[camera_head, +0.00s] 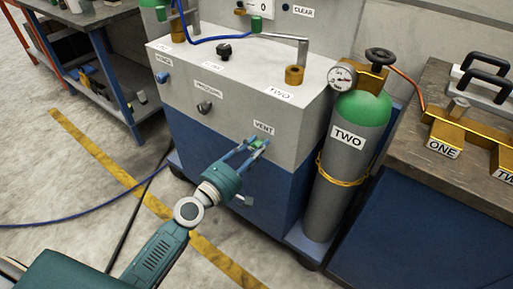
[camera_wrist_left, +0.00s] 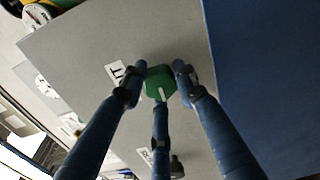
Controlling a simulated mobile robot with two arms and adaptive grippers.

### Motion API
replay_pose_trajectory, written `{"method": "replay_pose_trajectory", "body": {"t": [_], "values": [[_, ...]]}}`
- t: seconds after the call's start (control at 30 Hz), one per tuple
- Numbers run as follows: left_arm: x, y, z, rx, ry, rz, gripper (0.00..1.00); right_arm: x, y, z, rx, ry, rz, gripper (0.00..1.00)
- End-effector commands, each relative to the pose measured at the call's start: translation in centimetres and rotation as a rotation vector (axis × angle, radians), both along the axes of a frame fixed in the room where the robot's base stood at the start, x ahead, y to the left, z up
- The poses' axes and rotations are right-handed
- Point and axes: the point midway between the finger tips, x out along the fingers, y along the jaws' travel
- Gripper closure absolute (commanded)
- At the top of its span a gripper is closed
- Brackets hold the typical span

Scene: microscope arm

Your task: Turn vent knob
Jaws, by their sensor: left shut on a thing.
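The vent knob (camera_head: 259,146) is green and sits on the front of the grey and blue cabinet, below the VENT label (camera_head: 264,128). In the left wrist view the green knob (camera_wrist_left: 160,80) is in the middle, with a white pointer line toward the picture's bottom. My left gripper (camera_head: 254,148) comes in from the lower left and is shut on the knob. In the left wrist view its blue fingers (camera_wrist_left: 157,88) stand around the knob, and partly hide it. My right gripper is not in view.
A dark knob (camera_head: 204,107) and a blue knob (camera_head: 164,78) sit left on the same panel. A green-topped gas cylinder (camera_head: 351,145) labelled TWO stands right of the cabinet. A workbench (camera_head: 420,160) is beyond it. The floor at left is mostly clear, crossed by hoses.

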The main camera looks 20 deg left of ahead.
Motion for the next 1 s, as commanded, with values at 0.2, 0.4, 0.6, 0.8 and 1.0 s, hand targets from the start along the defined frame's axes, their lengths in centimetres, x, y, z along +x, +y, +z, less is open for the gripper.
{"method": "replay_pose_trajectory", "body": {"t": [0.2, 0.4, 0.6, 0.8, 1.0], "values": [[0.2, 0.4, 0.2, 0.003, -0.004, 0.01, 0.51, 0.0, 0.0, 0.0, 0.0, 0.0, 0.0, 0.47], [0.1, 0.3, 0.1, 0.002, -0.003, 0.005, 0.51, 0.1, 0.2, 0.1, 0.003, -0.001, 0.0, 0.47], [-1.6, 0.8, -0.1, 0.006, 0.001, 0.004, 0.51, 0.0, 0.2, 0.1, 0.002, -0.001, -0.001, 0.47], [-4.7, 1.9, -0.1, -0.001, 0.002, 0.006, 0.51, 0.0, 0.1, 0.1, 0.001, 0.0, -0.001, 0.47], [-8.6, 3.5, -0.1, -0.002, 0.001, 0.01, 0.51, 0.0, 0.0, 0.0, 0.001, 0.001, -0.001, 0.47]]}}
